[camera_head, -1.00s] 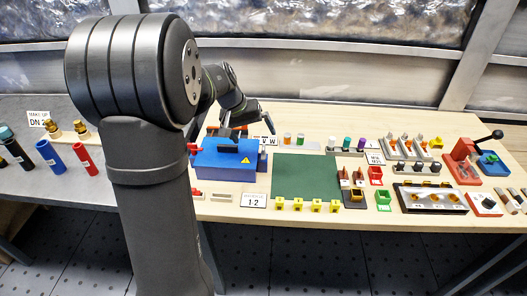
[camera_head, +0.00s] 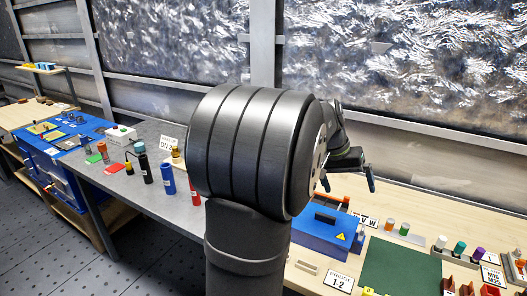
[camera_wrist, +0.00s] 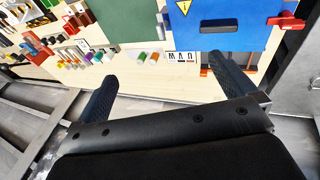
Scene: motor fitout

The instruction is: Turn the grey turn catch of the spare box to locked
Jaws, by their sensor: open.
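My gripper (camera_wrist: 162,68) is open, its two dark fingers wide apart with nothing between them. In the head view my gripper (camera_head: 347,181) hangs above and behind a blue box (camera_head: 318,232) with a black handle and yellow warning triangle. The same blue box (camera_wrist: 235,37) shows at the top of the wrist view, beyond the fingers. A red lever (camera_wrist: 286,21) is at its right side there. A small white box (camera_head: 120,135) stands on the grey bench to the left. I cannot tell which box is the spare box, and no grey turn catch can be made out.
A green mat (camera_head: 402,267) lies right of the blue box, with small coloured parts beyond it. A blue bottle (camera_head: 167,178) and a dark bottle (camera_head: 143,163) stand on the grey bench. A blue workbench (camera_head: 60,170) is farther left. My arm hides the middle.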

